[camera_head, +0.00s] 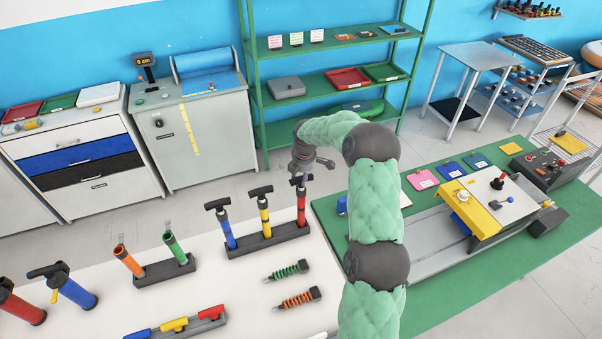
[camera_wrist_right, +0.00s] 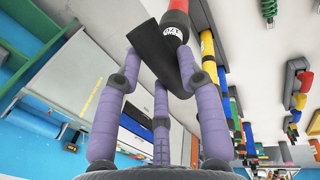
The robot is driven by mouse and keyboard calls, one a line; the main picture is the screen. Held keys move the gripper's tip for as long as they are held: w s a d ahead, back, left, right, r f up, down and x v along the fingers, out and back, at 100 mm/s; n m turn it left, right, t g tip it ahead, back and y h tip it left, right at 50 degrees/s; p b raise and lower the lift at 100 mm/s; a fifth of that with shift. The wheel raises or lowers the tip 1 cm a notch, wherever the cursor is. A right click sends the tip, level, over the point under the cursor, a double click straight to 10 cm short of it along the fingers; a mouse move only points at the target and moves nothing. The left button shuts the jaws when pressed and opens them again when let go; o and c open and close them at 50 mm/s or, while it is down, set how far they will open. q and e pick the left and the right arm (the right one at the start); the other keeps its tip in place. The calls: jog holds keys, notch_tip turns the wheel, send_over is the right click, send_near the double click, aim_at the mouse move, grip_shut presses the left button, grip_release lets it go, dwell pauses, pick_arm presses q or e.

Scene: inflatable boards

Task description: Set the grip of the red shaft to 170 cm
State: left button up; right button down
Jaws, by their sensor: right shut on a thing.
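The red shaft (camera_head: 301,208) stands upright at the right end of a black rack (camera_head: 268,241) on the white table, beside a yellow shaft (camera_head: 264,218) and a blue shaft (camera_head: 227,230), both with black T-grips. My right gripper (camera_head: 303,176) is at the top of the red shaft, covering most of its grip. In the right wrist view, the purple fingers close around the black grip (camera_wrist_right: 155,50), with the red shaft (camera_wrist_right: 178,6) beyond it. A display (camera_head: 143,59) on the grey cabinet reads 0 cm. My left gripper is out of view.
A two-place rack (camera_head: 164,274) with orange and green tools stands left. Green and orange springs (camera_head: 298,299) lie in front. A blue pump (camera_head: 75,290) is at lower left. A green table (camera_head: 450,310) with a yellow-and-white machine (camera_head: 497,200) stands right.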

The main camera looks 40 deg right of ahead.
jog(key=shift+s+a+f, duration=0.2)
jog(key=shift+s+f, duration=0.05)
jog(key=shift+f, duration=0.1)
jog(key=c, duration=0.8)
grip_release()
jog(key=shift+f, duration=0.1)
jog(key=shift+w+d, duration=0.1)
jog(key=shift+r, duration=0.7)
jog(key=r, duration=0.3)
jog(key=s+r, duration=0.1)
jog(key=r, duration=0.3)
jog(key=s+r, duration=0.1)
jog(key=r, duration=0.2)
jog(key=shift+a+r, duration=0.2)
jog(key=shift+a, duration=0.1)
